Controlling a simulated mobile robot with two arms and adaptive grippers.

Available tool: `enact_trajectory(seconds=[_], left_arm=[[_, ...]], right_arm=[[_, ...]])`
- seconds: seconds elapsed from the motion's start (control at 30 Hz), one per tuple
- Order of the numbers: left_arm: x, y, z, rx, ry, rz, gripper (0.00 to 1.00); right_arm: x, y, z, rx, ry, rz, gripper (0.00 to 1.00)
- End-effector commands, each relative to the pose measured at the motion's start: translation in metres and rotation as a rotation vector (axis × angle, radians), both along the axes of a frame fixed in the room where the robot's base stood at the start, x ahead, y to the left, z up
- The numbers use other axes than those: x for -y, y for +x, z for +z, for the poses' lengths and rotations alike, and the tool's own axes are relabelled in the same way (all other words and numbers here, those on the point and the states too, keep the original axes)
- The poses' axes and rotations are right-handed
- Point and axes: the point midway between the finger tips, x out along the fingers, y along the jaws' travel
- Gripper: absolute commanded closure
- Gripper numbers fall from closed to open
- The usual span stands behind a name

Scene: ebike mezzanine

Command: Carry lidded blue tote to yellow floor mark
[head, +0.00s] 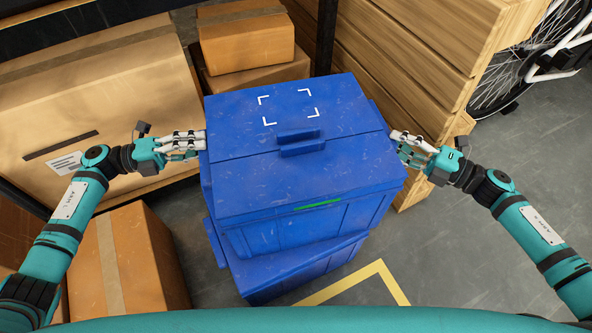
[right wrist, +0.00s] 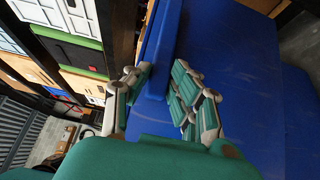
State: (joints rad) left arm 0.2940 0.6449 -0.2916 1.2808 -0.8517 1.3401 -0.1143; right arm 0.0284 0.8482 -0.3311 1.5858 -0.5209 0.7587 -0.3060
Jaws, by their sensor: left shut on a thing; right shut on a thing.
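The lidded blue tote (head: 310,165) is in the middle of the head view, with white corner marks and a raised handle on its lid and a green strip on its front. It sits over another blue tote (head: 290,275), turned at an angle to it; whether they touch is hidden. My left gripper (head: 198,145) is shut on its left side edge. My right gripper (head: 396,141) is shut on its right side edge; in the right wrist view its fingers straddle the blue rim (right wrist: 160,60). The yellow floor mark (head: 372,271) shows partly at the bottom, cut off by my body.
Cardboard boxes stand at the left (head: 105,100), lower left (head: 130,262) and behind the tote (head: 245,40). A wooden crate (head: 410,60) is close behind on the right, with a bicycle wheel (head: 497,85) beyond. Grey floor (head: 450,240) at the right is clear.

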Motion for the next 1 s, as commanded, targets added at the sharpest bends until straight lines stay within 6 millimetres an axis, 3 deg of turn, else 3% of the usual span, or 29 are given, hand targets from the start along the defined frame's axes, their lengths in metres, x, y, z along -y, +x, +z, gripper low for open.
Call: enact_trajectory(seconds=[0.37, 1.0], left_arm=[[-0.001, 0.001, 0.01, 0.006, -0.005, 0.002, 1.0], [-0.001, 0.002, 0.056, 0.009, -0.008, 0.003, 1.0]], right_arm=[[0.0, 0.001, 0.011, 0.008, 0.006, 0.001, 1.0], [0.001, 0.002, 0.057, 0.009, 0.006, 0.0, 1.0]])
